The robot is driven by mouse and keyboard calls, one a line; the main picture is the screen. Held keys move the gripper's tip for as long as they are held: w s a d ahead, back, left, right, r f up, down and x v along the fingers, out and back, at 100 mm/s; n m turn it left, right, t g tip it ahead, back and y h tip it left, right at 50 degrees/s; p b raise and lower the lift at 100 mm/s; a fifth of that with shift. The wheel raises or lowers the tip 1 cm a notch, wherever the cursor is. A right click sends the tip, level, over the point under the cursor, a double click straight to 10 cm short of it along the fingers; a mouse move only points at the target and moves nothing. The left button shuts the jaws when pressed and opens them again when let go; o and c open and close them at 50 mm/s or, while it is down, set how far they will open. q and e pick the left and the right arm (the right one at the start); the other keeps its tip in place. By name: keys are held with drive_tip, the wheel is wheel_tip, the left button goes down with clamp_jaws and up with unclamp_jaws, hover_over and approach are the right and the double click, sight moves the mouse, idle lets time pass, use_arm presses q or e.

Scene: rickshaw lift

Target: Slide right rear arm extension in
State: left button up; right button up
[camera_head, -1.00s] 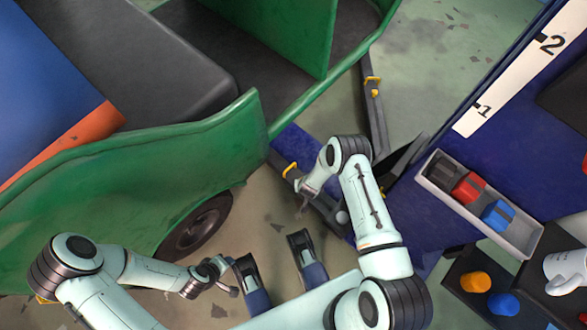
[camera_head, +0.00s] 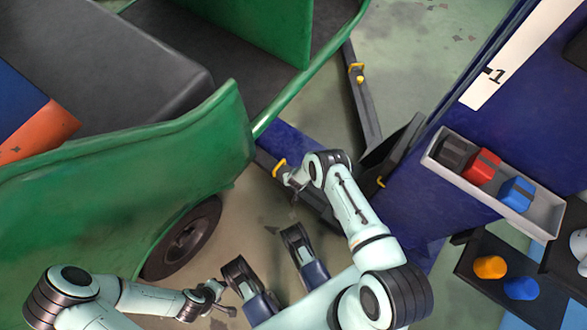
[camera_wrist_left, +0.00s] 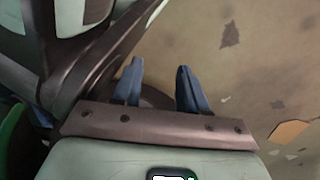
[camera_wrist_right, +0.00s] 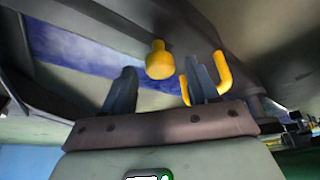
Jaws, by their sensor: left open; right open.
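A dark lift arm with a yellow handle (camera_head: 279,168) reaches under the green rickshaw's edge in the head view. My right gripper (camera_head: 291,178) is at this handle. In the right wrist view my right gripper (camera_wrist_right: 160,88) is open, with a yellow knob (camera_wrist_right: 160,60) showing between its fingers. A bent yellow handle (camera_wrist_right: 223,75) is at the right finger, partly behind it; I cannot tell whether they touch. My left gripper (camera_head: 215,293) is open and empty, low beside the rickshaw's wheel; the left wrist view shows it (camera_wrist_left: 160,90) over bare floor.
The green rickshaw (camera_head: 120,165) fills the left, its wheel (camera_head: 183,240) near my left arm. A second lift arm (camera_head: 365,110) with a yellow handle lies farther back. The blue lift column (camera_head: 415,195), a grey tray (camera_head: 540,215) and a dark shelf (camera_head: 470,265) stand at right.

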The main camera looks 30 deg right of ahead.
drive_tip(key=shift+w+f, duration=0.15)
drive_tip(key=shift+f, duration=0.2)
use_arm(q)
drive_tip(key=shift+s+a+f, duration=0.1)
drive_tip(key=shift+s+f, duration=0.2)
drive_tip(key=shift+s, duration=0.25)
